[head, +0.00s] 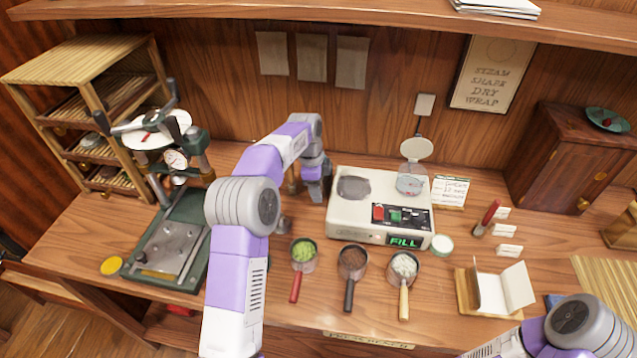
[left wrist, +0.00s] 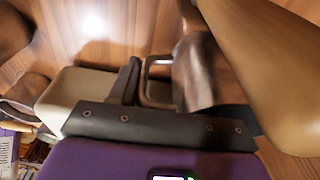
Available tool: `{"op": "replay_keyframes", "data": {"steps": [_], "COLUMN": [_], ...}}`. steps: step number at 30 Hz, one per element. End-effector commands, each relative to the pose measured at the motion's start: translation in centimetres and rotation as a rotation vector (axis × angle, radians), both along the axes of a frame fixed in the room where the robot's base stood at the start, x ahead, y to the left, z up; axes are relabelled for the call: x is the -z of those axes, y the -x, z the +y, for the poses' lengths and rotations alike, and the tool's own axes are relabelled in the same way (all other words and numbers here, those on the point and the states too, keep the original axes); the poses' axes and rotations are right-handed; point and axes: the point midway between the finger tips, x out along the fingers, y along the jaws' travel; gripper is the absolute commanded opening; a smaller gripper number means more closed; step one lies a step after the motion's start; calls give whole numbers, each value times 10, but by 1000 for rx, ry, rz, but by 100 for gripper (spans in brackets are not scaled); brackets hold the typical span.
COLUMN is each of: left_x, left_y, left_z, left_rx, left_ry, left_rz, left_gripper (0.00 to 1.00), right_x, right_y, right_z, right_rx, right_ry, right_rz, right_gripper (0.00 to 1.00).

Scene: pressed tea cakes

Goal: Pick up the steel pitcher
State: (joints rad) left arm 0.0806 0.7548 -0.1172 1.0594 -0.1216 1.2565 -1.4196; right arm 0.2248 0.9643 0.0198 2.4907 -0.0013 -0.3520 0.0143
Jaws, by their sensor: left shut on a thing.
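The steel pitcher (left wrist: 200,72) shows in the left wrist view as a shiny brownish metal body with a squared handle, close to the jaws. My left gripper (left wrist: 150,88) is shut on its handle, with a dark finger beside it. In the head view my left gripper (head: 316,190) is behind the forearm, just left of the pale machine, and the pitcher is mostly hidden there. I cannot tell whether the pitcher touches the table. My right arm shows at the bottom right of the head view, its gripper out of view.
A pale machine (head: 340,220) with a "FILL" display stands right of my left gripper. Several handled cups, one with green contents (head: 303,250), line the front. A green press (head: 165,250) stands at left. A large tan object (left wrist: 255,75) is close in the left wrist view.

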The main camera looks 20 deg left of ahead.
Motion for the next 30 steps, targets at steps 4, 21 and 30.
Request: {"op": "replay_keyframes", "data": {"steps": [4,21,30], "left_x": [-2,-47,-89], "left_y": [0,3,3], "left_z": [0,-1,-1], "left_rx": [0,-1,0], "left_ry": [0,1,-1], "left_rz": [-2,-4,-4], "left_gripper": [0,0,0], "right_x": [-1,-19,-35], "right_y": [0,0,0], "right_z": [0,0,0], "right_rx": [0,0,0], "right_ry": [0,0,0], "right_rz": [0,0,0], "right_gripper": [23,23,23]}}
